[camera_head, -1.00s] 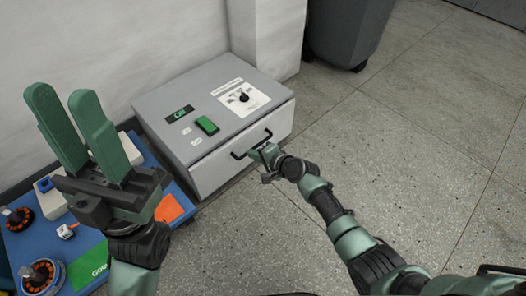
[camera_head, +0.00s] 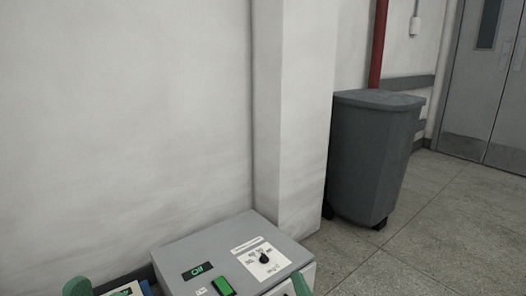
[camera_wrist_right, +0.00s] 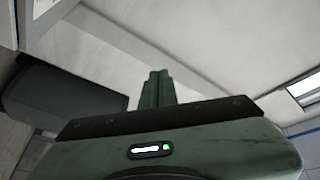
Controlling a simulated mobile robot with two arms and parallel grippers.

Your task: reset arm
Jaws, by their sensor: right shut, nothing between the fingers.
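My right gripper shows as a green tip (camera_head: 301,284) at the bottom edge of the head view, by the front right side of the grey control box (camera_head: 185,250). In the right wrist view its two green fingers (camera_wrist_right: 157,88) are together, with nothing between them. A green tip of my left gripper (camera_head: 77,287) shows at the bottom left of the head view. The rest of it is cut off, so its opening cannot be told. The box has a lit display, a green button (camera_head: 223,286) and a black dial (camera_head: 264,258).
A grey bin (camera_head: 370,155) stands right of the wall pillar (camera_head: 295,110), and it shows dark in the right wrist view (camera_wrist_right: 65,95). Grey doors (camera_head: 490,80) are at the far right. The tiled floor (camera_head: 430,235) right of the box is clear.

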